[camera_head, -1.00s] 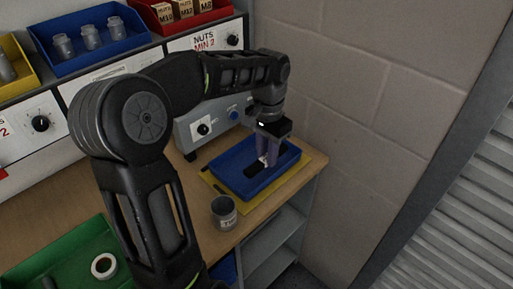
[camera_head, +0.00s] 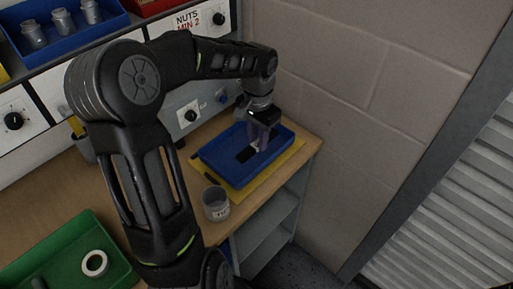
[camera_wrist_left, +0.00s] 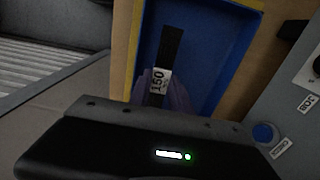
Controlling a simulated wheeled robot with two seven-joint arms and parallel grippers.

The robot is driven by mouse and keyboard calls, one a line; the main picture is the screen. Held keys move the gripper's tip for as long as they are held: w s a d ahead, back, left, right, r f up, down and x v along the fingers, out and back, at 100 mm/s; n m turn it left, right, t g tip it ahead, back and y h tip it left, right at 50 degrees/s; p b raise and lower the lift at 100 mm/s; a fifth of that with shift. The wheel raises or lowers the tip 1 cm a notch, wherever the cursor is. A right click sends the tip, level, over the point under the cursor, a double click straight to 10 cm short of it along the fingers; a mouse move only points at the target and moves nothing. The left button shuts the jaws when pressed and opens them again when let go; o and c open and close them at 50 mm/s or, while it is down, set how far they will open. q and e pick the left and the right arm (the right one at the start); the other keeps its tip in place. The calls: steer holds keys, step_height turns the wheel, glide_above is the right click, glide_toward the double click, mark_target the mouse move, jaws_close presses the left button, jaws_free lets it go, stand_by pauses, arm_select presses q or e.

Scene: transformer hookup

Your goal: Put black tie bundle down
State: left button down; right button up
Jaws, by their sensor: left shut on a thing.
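My left gripper (camera_head: 262,140) reaches down into the blue tray (camera_head: 222,163) on the yellow mat at the bench's right end. It is shut on the black tie bundle (camera_head: 245,155), which carries a white label. In the left wrist view the black bundle (camera_wrist_left: 172,48) is a straight dark strip over the tray floor, with a label reading 150 (camera_wrist_left: 160,80). The fingers partly hide the bundle's near end. I cannot tell whether the bundle touches the tray floor. My right gripper is not in view.
The yellow mat (camera_head: 288,158) sticks out around the tray. A grey cup (camera_head: 216,204) stands left of it, near the bench front. A green tray (camera_head: 60,250) holds a white roll (camera_head: 95,263). A wall (camera_head: 350,100) rises close on the right.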

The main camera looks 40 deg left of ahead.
mark_target(258, 157)
arm_select(q)
steer(key=shift+f, duration=0.35)
steer(key=shift+f, duration=1.85)
steer(key=shift+f, duration=0.1)
steer(key=shift+f, duration=0.15)
steer(key=c, duration=1.2)
jaws_free()
steer(key=shift+r, duration=0.2)
step_height(258, 157, up, 12)
steer(key=shift+r, duration=0.1)
